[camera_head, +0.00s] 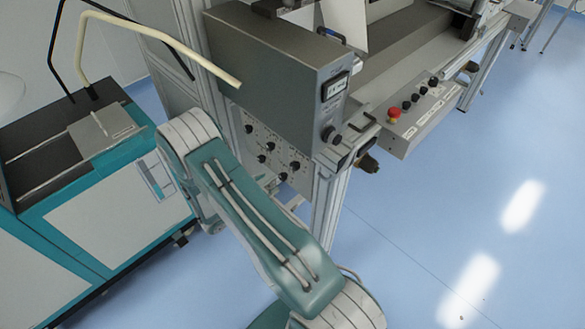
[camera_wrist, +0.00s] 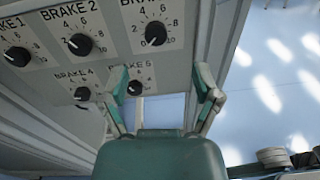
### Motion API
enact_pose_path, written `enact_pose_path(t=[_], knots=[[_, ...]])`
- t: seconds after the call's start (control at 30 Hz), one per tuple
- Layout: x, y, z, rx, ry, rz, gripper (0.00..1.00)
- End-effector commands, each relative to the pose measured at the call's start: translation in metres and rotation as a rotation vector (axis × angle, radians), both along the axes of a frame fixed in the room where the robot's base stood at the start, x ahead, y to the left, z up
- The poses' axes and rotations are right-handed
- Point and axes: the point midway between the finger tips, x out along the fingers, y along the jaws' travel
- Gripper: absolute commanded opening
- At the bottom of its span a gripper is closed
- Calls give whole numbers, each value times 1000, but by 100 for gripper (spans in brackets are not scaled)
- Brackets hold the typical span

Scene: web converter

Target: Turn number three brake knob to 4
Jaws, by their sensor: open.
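The third brake knob (camera_wrist: 155,33) is a round black knob at the top middle of the wrist view. Its printed scale shows around it, but its heading is cut off by the picture edge. I cannot read its setting for certain. My gripper (camera_wrist: 162,82) has its two green fingers spread wide with nothing between them. The fingertips show below the third knob, apart from it. In the head view, the knob panel (camera_head: 262,143) is on the machine's front, partly behind my arm, and my gripper is hidden there.
Brake 1 (camera_wrist: 17,56), brake 2 (camera_wrist: 79,44), brake 4 (camera_wrist: 82,93) and brake 5 (camera_wrist: 135,87) knobs are close by. The left finger overlaps the panel near brake 5. A grey control box (camera_head: 275,65) juts out above the panel. Blue floor (camera_head: 450,190) is open at right.

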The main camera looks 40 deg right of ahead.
Motion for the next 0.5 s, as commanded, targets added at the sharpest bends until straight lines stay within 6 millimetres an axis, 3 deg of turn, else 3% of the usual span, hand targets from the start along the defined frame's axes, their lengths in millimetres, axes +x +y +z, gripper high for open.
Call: enact_pose_path(t=[0.1,0.27,0.5], knots=[[1,1,-19,-26,42,49,81],[2,-4,-24,-35,53,62,81],[4,-43,-23,-34,50,56,81]])
